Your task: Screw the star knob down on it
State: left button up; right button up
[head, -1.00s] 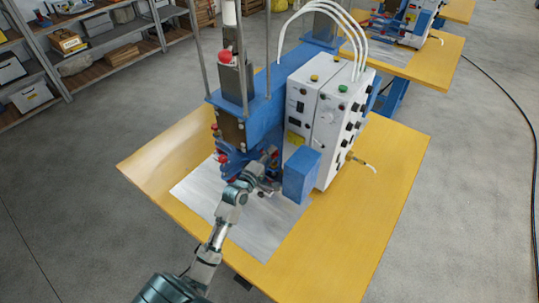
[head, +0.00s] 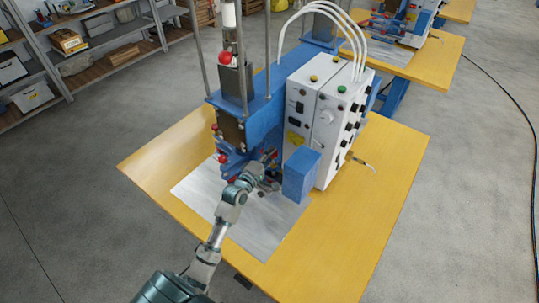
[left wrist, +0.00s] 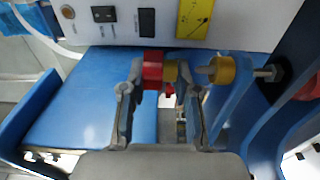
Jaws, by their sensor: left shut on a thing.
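Whether this knob is star-shaped does not show. Just right of the fingers, a second brass-coloured knob (left wrist: 223,69) sits on a threaded bolt (left wrist: 266,73) through a blue bracket (left wrist: 232,98). In the head view my left gripper (head: 268,172) is at the front of the blue press (head: 263,121), beside its lower head. The held knob is too small to make out there. My right gripper is not in view.
A white control box (head: 335,120) with buttons and hoses stands right of the press. A blue box (head: 300,175) is close to the gripper's right. A metal plate (head: 262,232) lies on the yellow table (head: 350,235), whose right side is clear.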

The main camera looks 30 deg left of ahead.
pick_arm(q)
jog(key=shift+d+r, duration=0.1)
jog(key=shift+d, duration=0.15)
jog(key=shift+p, duration=0.5)
jog(key=shift+f, duration=0.2)
